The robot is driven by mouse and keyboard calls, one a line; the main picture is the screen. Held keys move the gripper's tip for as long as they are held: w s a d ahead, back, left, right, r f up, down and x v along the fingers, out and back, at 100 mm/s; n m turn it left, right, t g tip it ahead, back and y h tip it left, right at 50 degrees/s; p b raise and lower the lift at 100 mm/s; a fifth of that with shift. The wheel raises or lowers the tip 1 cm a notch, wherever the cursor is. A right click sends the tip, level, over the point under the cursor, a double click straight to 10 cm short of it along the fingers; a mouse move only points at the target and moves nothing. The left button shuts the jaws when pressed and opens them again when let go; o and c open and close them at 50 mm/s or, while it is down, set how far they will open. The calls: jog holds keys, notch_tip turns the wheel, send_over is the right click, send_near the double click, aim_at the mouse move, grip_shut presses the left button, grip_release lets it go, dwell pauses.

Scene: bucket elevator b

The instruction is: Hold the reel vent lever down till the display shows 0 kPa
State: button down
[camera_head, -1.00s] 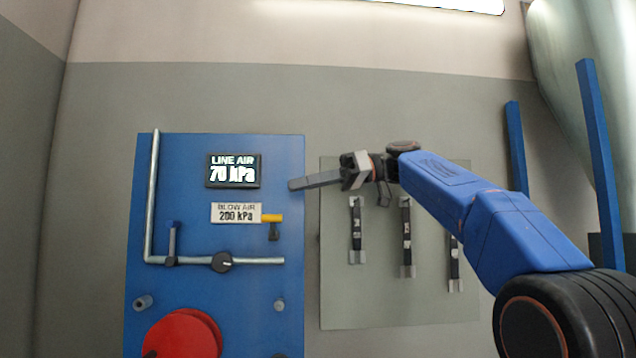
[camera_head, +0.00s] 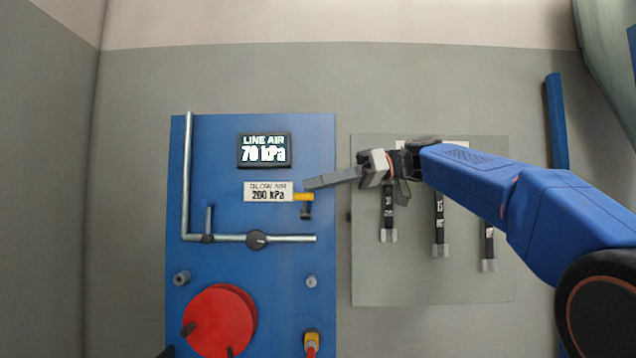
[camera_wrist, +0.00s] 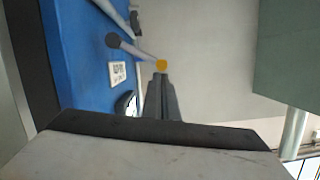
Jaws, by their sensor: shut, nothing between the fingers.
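The display (camera_head: 264,150) on the blue panel reads LINE AIR, 70 kPa. Lower, a yellow fitting with a red part (camera_head: 312,341) stands at the bottom edge of the picture. No label marks either one as the reel vent lever.
A pipe with a dark round valve knob (camera_head: 257,240) runs across the panel (camera_head: 225,130). A red reel (camera_head: 220,318) is at lower left. Right of the panel, a grey board (camera_head: 430,285) carries several dark strap-like tools, under my arm. The wall above the panel is clear.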

jog(key=shift+s+f, duration=0.1)
jog(key=shift+s, duration=0.05)
notch_tip(320, 180, down, 7)
jog(key=s+n+t, duration=0.2)
jog(key=n, duration=0.4)
jog(key=shift+s+t, duration=0.3)
jog(key=shift+s, duration=0.1)
jog(key=shift+f, duration=0.15)
dwell(3.0)
dwell(0.5)
jog(key=s+d+r, duration=0.4)
jog(key=d+r, duration=0.1)
jog(key=d, duration=0.4)
jog(key=shift+d+r, duration=0.25)
jog(key=shift+r, duration=0.15)
